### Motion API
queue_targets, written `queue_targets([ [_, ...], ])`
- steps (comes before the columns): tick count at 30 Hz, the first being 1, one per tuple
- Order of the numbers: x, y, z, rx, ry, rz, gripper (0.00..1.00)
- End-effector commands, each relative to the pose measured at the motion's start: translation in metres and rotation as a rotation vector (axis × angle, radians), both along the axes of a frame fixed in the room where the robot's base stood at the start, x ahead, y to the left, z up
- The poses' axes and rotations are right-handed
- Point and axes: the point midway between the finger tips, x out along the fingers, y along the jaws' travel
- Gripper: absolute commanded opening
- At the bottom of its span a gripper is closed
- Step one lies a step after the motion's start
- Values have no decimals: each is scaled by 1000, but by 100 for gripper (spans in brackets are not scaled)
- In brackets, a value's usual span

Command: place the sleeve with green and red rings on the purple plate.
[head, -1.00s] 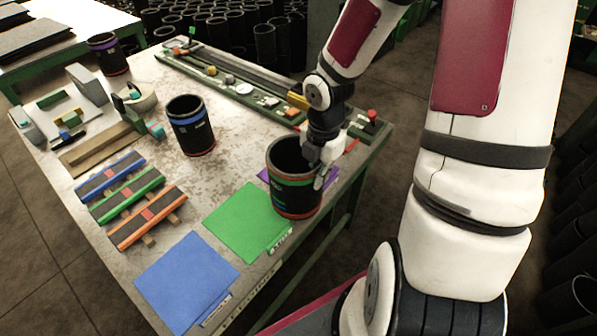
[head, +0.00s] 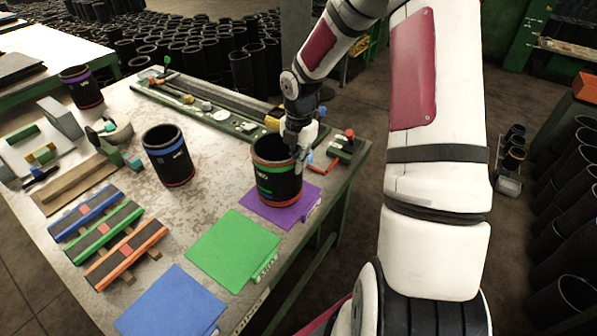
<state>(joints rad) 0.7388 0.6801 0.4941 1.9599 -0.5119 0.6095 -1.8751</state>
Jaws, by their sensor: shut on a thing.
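The sleeve with green and red rings (head: 277,185) is a black upright tube with an orange-red rim band, a green ring and a red ring low down. My gripper (head: 300,160) is shut on its right wall. The sleeve is over the purple plate (head: 262,212), covering its back part; I cannot tell whether its base touches the plate. The purple plate lies flat near the table's right edge, with its front and right parts showing.
A green plate (head: 234,250) and a blue plate (head: 172,304) lie in front. A blue-ringed sleeve (head: 168,158) stands left of centre, a purple-ringed sleeve (head: 82,88) at the back left. Coloured racks (head: 110,240) lie at left. A tool rail (head: 205,108) runs along the back.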

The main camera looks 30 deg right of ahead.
Motion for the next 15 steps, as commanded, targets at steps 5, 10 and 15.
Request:
queue_targets([
  [5,8,-4,0,0,-4,1,0],
  [10,13,-7,-7,1,-1,1,0],
  [15,12,-7,-29,1,-2,2,0],
])
